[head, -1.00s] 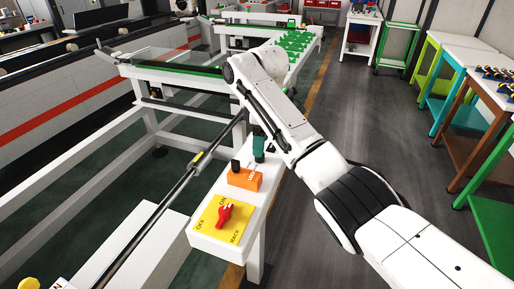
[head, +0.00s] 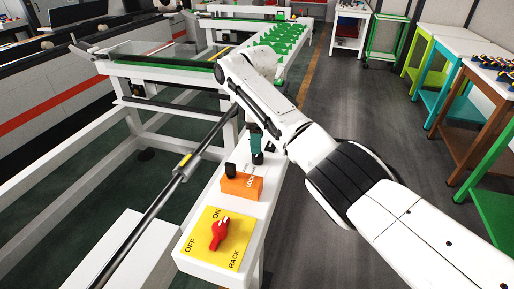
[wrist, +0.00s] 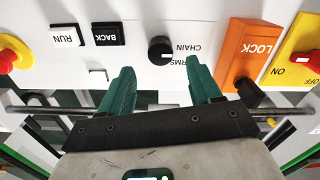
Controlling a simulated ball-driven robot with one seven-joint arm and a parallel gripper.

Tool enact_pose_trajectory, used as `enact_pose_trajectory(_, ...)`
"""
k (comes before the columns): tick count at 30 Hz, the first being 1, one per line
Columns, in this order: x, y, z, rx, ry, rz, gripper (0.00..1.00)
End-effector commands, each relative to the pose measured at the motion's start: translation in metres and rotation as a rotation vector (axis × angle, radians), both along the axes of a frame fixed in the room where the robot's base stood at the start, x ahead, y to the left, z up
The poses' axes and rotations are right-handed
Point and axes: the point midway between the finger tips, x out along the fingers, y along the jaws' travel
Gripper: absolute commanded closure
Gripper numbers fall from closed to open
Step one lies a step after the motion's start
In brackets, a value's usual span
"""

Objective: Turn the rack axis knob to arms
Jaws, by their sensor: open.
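The black round rack axis knob (wrist: 160,49) sits on the white panel in the wrist view, with the upside-down words CHAIN and ARMS beside it. ARMS is partly hidden behind a finger. A pale line on the knob points right in that view, towards the labels. My gripper (wrist: 160,78) is open, its two green fingers on either side below the knob, with nothing between them. In the head view my gripper (head: 256,143) points down over the far part of the white panel (head: 256,195), beyond the orange LOCK block.
An orange LOCK block (wrist: 252,48) with a black knob stands close beside the right finger. The yellow RACK plate (head: 202,238) carries a red ON/OFF switch (head: 219,232). RUN (wrist: 66,35) and BACK (wrist: 107,35) buttons lie left. The floor aisle right is clear.

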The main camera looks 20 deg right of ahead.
Motion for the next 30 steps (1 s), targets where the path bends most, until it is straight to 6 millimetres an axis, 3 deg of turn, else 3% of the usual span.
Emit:
enact_pose_trajectory(9,0.000,0.000,-0.040,0.000,0.001,-0.001,0.37)
enact_pose_trajectory(20,0.000,0.000,-0.046,0.000,-0.001,0.000,0.37)
enact_pose_trajectory(30,0.000,0.000,-0.046,0.000,0.000,-0.001,0.67)
